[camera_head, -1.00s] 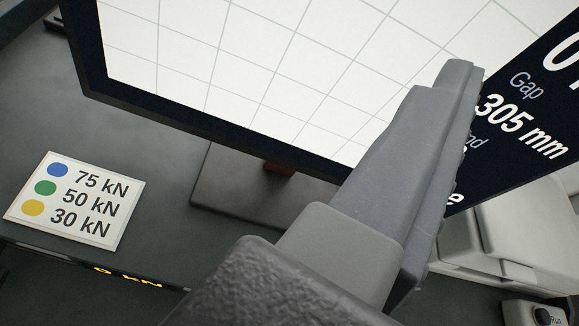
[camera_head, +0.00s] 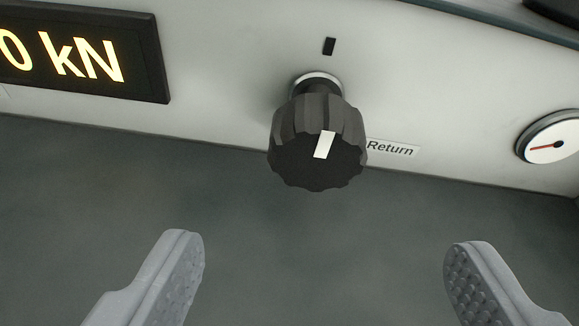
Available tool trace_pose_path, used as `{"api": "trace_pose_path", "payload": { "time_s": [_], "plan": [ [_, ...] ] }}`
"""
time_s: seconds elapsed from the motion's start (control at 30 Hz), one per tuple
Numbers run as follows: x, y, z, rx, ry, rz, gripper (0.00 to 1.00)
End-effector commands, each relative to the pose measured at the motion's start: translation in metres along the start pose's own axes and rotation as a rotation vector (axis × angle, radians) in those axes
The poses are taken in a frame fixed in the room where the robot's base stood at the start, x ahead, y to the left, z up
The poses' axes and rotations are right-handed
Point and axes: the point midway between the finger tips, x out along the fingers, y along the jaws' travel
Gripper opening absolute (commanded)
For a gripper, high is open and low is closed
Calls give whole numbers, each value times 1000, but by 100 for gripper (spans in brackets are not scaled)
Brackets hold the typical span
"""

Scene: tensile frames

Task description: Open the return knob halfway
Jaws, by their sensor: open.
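The return knob (camera_head: 317,150) is a dark ribbed knob with a white pointer mark on its face. It sticks out from a pale panel at the upper middle of the view, beside a white label (camera_head: 392,149) reading "Return". The pointer stands nearly upright, leaning slightly right at its top. A small black mark (camera_head: 329,46) sits on the panel above the knob. My gripper (camera_head: 324,260) is open and empty, its two grey textured fingers wide apart below the knob, one on each side. It does not touch the knob.
A dark display (camera_head: 80,50) with yellow "0 kN" is on the panel at the upper left. A round gauge (camera_head: 550,138) with a red needle is at the right. The dark grey surface around the fingers is clear.

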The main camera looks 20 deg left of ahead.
Motion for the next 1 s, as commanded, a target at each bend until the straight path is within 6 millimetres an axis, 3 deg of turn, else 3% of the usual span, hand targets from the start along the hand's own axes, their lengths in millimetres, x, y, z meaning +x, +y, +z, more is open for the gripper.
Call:
{"api": "trace_pose_path", "payload": {
  "time_s": [0.5, 0.7, 1.0],
  "plan": [
    [95, -1, 0, -4, 0, -1, 73],
    [112, -1, 1, -1, -1, -1, 73],
    [116, 0, -1, 0, 0, 0, 73]
  ]
}}
